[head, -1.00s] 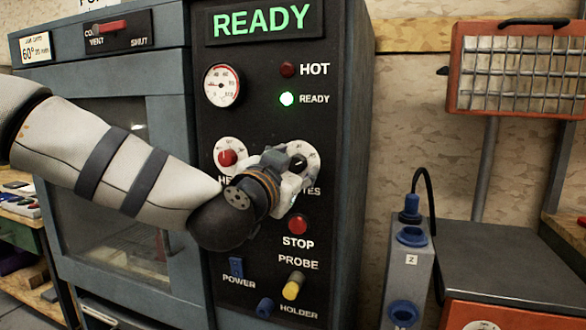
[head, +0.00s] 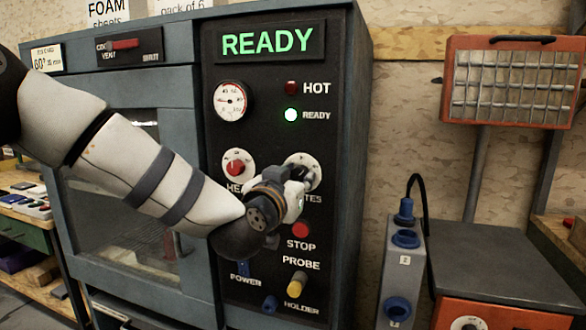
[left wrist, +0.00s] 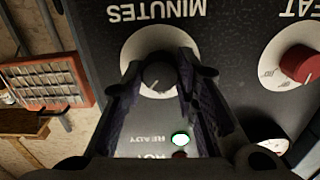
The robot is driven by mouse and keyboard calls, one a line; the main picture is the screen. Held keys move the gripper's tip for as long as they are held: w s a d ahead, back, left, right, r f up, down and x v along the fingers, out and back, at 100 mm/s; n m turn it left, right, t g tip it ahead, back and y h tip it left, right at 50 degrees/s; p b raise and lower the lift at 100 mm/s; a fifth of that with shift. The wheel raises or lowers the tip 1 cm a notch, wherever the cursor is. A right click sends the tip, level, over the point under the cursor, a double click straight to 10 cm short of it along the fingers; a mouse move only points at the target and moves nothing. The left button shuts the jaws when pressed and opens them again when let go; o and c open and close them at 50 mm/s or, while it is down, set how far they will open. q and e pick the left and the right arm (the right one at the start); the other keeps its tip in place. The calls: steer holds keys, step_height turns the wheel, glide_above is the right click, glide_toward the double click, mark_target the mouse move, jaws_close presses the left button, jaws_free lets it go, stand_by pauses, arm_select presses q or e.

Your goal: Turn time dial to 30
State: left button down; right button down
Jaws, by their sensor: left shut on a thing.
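The time dial (head: 314,168) is a white round plate with a dark knob, on the black front panel of the oven under the READY sign. In the left wrist view its dark knob (left wrist: 158,76) lies between my fingers, below the upside-down word MINUTES. My left gripper (head: 300,176) is shut on this knob, one finger on each side. In the head view the gripper hides much of the dial and part of its label. I cannot read the number the dial points to. My right gripper is not in view.
The heat dial (head: 237,164) with a red knob is just left of my gripper. A red STOP button (head: 300,230) and a yellow probe plug (head: 297,284) are below. The green READY lamp (head: 291,115) is lit above. A grey box with blue sockets (head: 403,270) stands right.

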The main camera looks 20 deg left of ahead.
arm_select(q)
steer(key=n, duration=0.4)
steer(key=shift+r+n+p, duration=0.1)
steer(key=shift+n+p, duration=0.2)
steer(key=shift+p, duration=0.05)
steer(key=shift+n, duration=2)
steer(key=c, duration=1.2)
jaws_free()
steer(key=shift+c, duration=0.2)
steer(key=shift+s, duration=0.1)
steer(key=s, duration=1.1)
steer(key=shift+s+a, duration=0.2)
steer(key=shift+s, duration=0.2)
